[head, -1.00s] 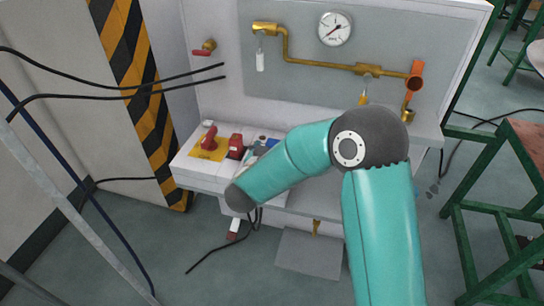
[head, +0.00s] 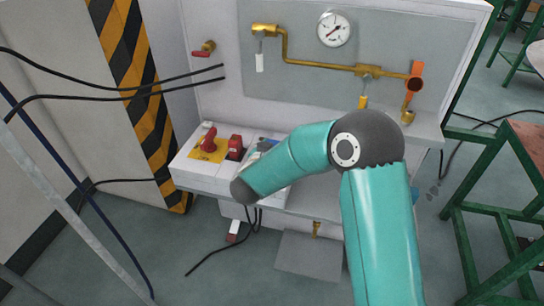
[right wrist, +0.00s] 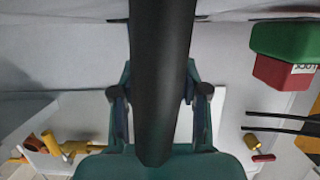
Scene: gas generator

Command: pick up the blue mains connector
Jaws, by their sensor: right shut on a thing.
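My right gripper (right wrist: 160,110) shows in the right wrist view with one finger on each side of a long dark cylindrical thing. The fingers are shut on it, and it runs up from the teal palm to the top edge. By its place it is the blue mains connector (right wrist: 163,60), though it looks nearly black here and I cannot make out its blue part. In the head view a small bluish patch (head: 267,145) shows at the console, behind my right forearm; which part it belongs to is unclear. My left gripper is not in view.
The white console (head: 200,173) carries a red switch on a yellow plate (head: 209,145) and a red block (head: 235,147). Behind it are brass pipes (head: 320,62) and a gauge (head: 334,29). Black cables hang at left. A green-framed table (head: 480,210) stands at right.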

